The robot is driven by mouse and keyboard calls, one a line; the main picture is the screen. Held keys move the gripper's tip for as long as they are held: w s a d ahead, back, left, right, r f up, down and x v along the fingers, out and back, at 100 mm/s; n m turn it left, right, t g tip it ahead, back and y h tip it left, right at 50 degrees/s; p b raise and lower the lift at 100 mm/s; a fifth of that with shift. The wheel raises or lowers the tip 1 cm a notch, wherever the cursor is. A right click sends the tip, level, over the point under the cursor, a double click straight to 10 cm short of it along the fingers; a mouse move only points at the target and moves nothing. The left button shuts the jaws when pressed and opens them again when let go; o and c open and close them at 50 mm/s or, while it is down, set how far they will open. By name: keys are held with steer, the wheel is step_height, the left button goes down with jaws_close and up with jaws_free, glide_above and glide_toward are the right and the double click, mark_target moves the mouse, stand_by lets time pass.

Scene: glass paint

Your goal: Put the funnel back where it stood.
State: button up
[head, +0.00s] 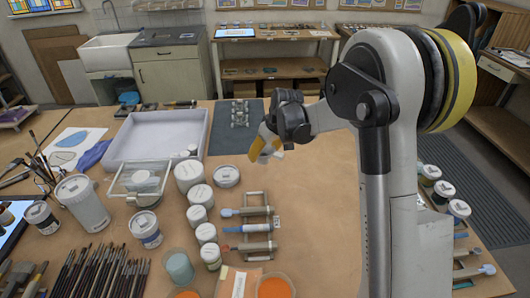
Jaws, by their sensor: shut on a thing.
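My gripper (264,150) hangs over the middle of the table, pointing down, with orange-yellow on its fingers. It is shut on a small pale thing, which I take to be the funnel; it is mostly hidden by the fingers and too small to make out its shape. The gripper is in front of the dark mat (223,133) and to the right of the white lidded jars (189,176). No other funnel is clear to see on the table, so where it stood cannot be told.
A large white tray (112,152) lies at the back left. A balance with a glass case (122,186), several paint pots, brushes (100,272) and rollers on a rack (250,247) crowd the left and front. Bare brown tabletop (315,190) lies right of the gripper. More pots (443,191) stand right of my arm.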

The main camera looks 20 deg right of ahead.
mark_target(266, 162)
steer(key=shift+a+f+b, duration=0.15)
steer(key=shift+f+b, duration=0.3)
steer(key=shift+f, duration=0.3)
steer(key=shift+f+b, duration=1.6)
steer(key=shift+f, duration=0.8)
steer(key=shift+f+b, duration=0.45)
steer(key=shift+b, duration=0.1)
steer(key=o, duration=1.3)
steer(key=shift+o, duration=0.3)
steer(key=shift+r, duration=0.15)
steer(key=shift+r+p, duration=2.15)
steer(key=shift+r, duration=1.25)
